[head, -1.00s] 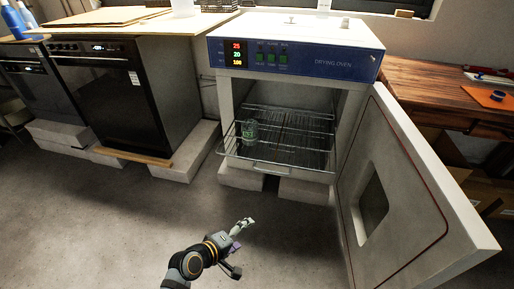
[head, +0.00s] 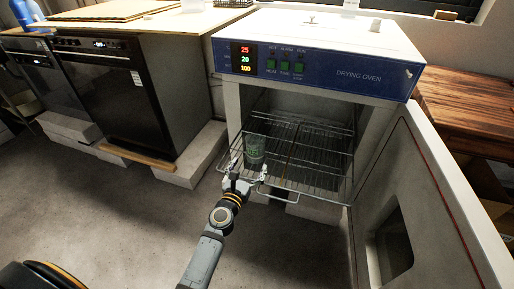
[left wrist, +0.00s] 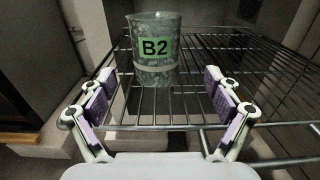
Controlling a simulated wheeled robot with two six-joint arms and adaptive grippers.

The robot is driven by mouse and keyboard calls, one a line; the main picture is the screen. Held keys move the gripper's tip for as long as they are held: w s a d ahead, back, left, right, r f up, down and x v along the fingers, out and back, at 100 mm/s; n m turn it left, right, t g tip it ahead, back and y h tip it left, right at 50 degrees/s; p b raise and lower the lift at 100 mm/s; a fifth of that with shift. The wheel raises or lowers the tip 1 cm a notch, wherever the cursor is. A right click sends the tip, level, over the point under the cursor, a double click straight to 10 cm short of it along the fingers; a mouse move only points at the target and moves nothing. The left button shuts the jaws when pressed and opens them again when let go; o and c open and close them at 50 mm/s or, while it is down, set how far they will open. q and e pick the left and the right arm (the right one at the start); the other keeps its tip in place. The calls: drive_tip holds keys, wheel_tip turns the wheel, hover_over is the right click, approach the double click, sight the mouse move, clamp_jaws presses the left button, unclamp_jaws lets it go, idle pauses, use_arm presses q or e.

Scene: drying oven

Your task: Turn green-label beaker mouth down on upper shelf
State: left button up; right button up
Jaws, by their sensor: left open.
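The green-label beaker (head: 255,148) is clear glass and stands upright, mouth up, on a wire shelf (head: 310,188) near its front left. In the left wrist view the beaker (left wrist: 153,75) shows a green label reading "B2" and a pale band below it. My left gripper (head: 245,180) is open and empty in front of the shelf, just short of the beaker. In the left wrist view its fingers (left wrist: 160,85) spread to either side, with the beaker beyond them and no contact visible. My right gripper is not in view.
The drying oven (head: 320,65) is open. Its door (head: 440,200) swings out at the right, bounding the space there. Wire racks sit at two heights inside. A black appliance (head: 130,90) stands to the left. The floor in front is clear.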

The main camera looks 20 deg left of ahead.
sight(254, 156)
use_arm(q)
drive_tip(key=w, duration=0.3)
drive_tip(key=shift+w, duration=0.2)
drive_tip(key=w, duration=0.5)
drive_tip(key=shift+w+a+r, duration=0.1)
drive_tip(key=shift+a+r, duration=0.05)
drive_tip(key=shift+r, duration=0.2)
drive_tip(key=c, duration=1.3)
drive_tip(key=shift+r, duration=0.15)
